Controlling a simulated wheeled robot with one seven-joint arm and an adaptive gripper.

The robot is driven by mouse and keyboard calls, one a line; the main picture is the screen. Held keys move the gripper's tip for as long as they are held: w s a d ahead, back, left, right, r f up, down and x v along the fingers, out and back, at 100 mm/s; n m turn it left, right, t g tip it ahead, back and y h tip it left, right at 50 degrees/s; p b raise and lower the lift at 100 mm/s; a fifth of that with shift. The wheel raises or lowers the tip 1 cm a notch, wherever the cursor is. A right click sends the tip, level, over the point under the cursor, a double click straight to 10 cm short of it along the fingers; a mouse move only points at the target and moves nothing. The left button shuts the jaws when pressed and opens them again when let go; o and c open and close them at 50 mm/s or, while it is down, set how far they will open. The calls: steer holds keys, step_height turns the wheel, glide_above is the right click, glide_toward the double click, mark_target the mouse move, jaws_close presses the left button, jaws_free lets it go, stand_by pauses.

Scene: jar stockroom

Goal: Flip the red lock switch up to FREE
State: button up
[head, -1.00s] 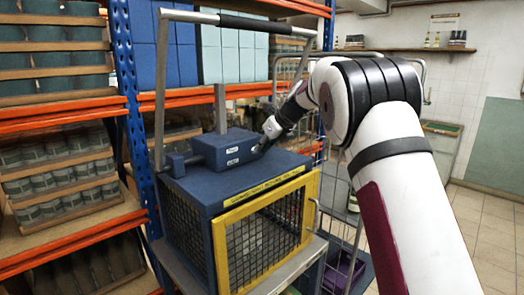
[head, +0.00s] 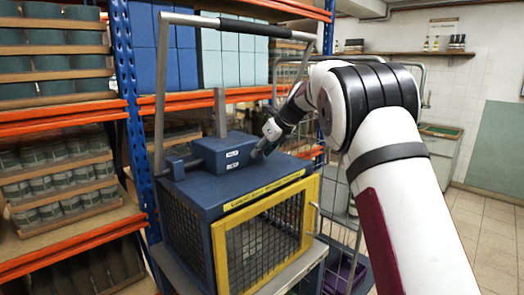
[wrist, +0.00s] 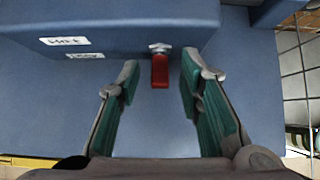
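The red lock switch (wrist: 160,70) shows in the wrist view as a short red lever on a metal mount. It hangs from the edge of the blue lock box (wrist: 120,22) and points toward the bottom of the picture. My gripper (wrist: 155,78) is open. One finger is on each side of the lever, with clear gaps and no contact seen. In the head view my gripper (head: 262,149) is at the right end of the lock box (head: 224,150), and the switch is hidden there. Two white labels on the box are too blurred to read surely.
The lock box sits on a blue cage (head: 195,200) with a yellow-framed mesh door (head: 264,232), on a cart with a tall metal handle (head: 160,90). Shelving (head: 65,120) with jars stands at left. Tiled floor (head: 480,230) is clear at right.

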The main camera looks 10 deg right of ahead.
steer(key=v, duration=1.2)
steer(key=shift+d, duration=0.1)
steer(key=s+a+r+n+g+h, duration=0.1)
steer(key=s+a+n, duration=0.1)
steer(key=s+n, duration=0.7)
steer(key=s+a+n, duration=0.2)
steer(key=s+n, duration=0.2)
steer(key=s, duration=0.9)
steer(key=s+f+n+h, duration=0.1)
steer(key=s+f+n, duration=0.2)
steer(key=s+n, duration=0.2)
steer(key=s+f+n+h, duration=0.1)
steer(key=s+f+n, duration=0.3)
steer(key=s, duration=0.7)
steer(key=s+f+n+g+h, duration=0.1)
steer(key=s+f+n, duration=0.3)
steer(key=s+n, duration=0.4)
steer(key=shift+a+f, duration=0.15)
steer(key=shift+a, duration=0.1)
